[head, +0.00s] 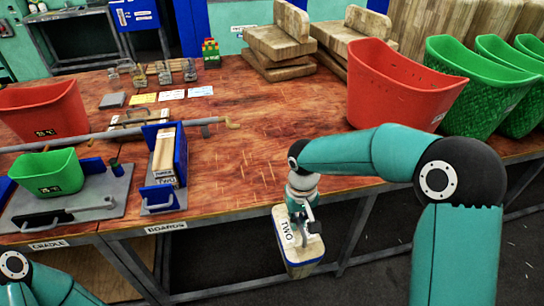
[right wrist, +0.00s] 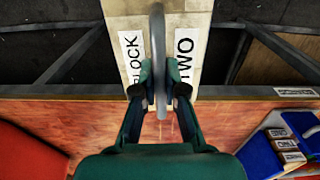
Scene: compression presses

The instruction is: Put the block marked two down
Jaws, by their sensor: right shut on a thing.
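The block marked TWO (head: 304,258) is a pale wooden block with a white label. It hangs in front of the table's front edge, clear of the tabletop and over the dark floor. My right gripper (head: 302,210) is above it, shut on its handle. In the right wrist view the fingertips (right wrist: 160,88) pinch a grey metal loop on the block (right wrist: 207,12), between the labels BLOCK and TWO. The block's underside is hidden. Only part of my left arm shows at the lower left of the head view; its gripper is out of frame.
The wooden table (head: 255,160) has a bare stretch right of the blue boards holder (head: 181,155). A green bin (head: 48,172) stands in the cradle at left. A red bin (head: 398,85) and green bins (head: 480,82) stand at right. Wooden slabs (head: 280,45) lie at the back.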

